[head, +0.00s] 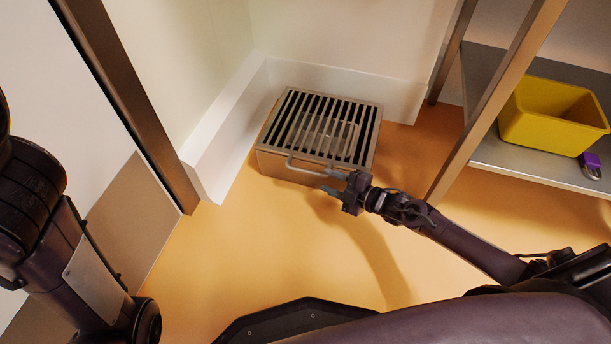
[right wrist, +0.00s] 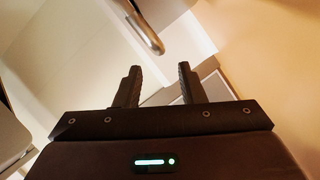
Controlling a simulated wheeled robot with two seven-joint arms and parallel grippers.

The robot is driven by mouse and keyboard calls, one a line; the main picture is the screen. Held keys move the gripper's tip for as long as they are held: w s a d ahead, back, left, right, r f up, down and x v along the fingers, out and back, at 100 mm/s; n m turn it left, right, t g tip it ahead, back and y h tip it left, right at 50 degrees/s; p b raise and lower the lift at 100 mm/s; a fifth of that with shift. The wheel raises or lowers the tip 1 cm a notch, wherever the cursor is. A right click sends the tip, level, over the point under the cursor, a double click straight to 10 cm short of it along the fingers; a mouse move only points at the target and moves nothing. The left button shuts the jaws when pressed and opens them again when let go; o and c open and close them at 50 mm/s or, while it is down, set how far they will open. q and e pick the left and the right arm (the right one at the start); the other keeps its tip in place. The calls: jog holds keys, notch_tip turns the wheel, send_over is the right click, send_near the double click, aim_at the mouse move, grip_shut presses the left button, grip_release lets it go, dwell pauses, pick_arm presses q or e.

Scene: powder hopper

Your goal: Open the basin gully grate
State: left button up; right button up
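The basin gully grate (head: 318,124) is a slatted metal lid on a low box-shaped basin (head: 285,166) in the floor corner. It lies flat and looks closed. A bent bar handle (head: 304,169) stands out along its front edge. My right gripper (head: 333,182) is open beside the right end of the handle, with nothing between its fingers. In the right wrist view its two fingers (right wrist: 159,70) are spread apart. The rounded end of a metal bar (right wrist: 147,32), likely the handle, shows ahead of them and apart from them. My left gripper is out of view.
White skirting (head: 232,130) closes off the basin's left and back sides. A metal shelf (head: 541,158) on the right holds a yellow bin (head: 545,133) and a purple padlock (head: 590,164). A metal post (head: 130,95) rises on the left. The orange floor in front is clear.

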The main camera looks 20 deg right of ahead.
aim_at(312, 174)
jog(key=b+x, duration=0.3)
jog(key=x, duration=0.4)
jog(key=shift+b, duration=0.4)
jog(key=shift+c, duration=0.5)
grip_shut()
